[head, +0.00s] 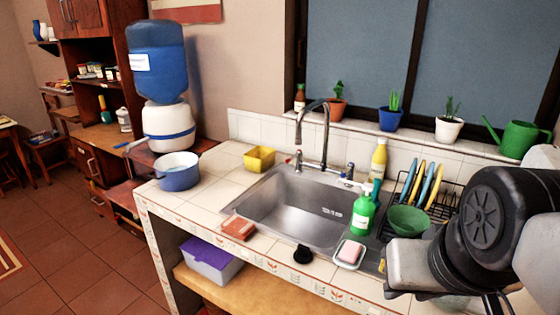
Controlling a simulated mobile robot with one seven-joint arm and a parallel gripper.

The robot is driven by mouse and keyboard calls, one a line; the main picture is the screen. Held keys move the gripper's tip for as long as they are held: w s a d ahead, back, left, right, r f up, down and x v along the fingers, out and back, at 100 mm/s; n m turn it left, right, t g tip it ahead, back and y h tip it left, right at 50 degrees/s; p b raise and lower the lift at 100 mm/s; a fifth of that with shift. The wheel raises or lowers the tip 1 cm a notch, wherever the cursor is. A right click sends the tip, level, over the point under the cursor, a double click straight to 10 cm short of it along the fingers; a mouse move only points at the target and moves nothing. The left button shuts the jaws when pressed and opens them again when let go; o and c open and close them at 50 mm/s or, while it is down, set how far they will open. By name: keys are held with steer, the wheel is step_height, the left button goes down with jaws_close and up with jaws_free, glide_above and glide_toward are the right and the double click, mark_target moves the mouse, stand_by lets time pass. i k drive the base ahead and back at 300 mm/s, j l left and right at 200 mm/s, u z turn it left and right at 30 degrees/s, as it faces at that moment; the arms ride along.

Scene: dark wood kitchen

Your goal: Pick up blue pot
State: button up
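A blue cooking pot (180,179) with a pale inside and a handle pointing left stands upright on the left end of the tiled counter. A small blue plant pot (389,121) with a green plant stands on the windowsill behind the sink. My arm reaches in at the right edge, over the dish rack side of the counter, far from the cooking pot. My gripper's fingers do not show. Nothing covers the cooking pot.
A yellow container (259,160) stands right of the cooking pot, beside the sink (305,205). The tall faucet (324,135) rises behind the basin. A green soap bottle (362,213), soap dish (348,256) and dish rack (445,205) crowd the right. A water dispenser (160,75) stands behind the cooking pot.

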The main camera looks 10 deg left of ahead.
mark_target(180, 172)
steer(key=u, duration=1.25)
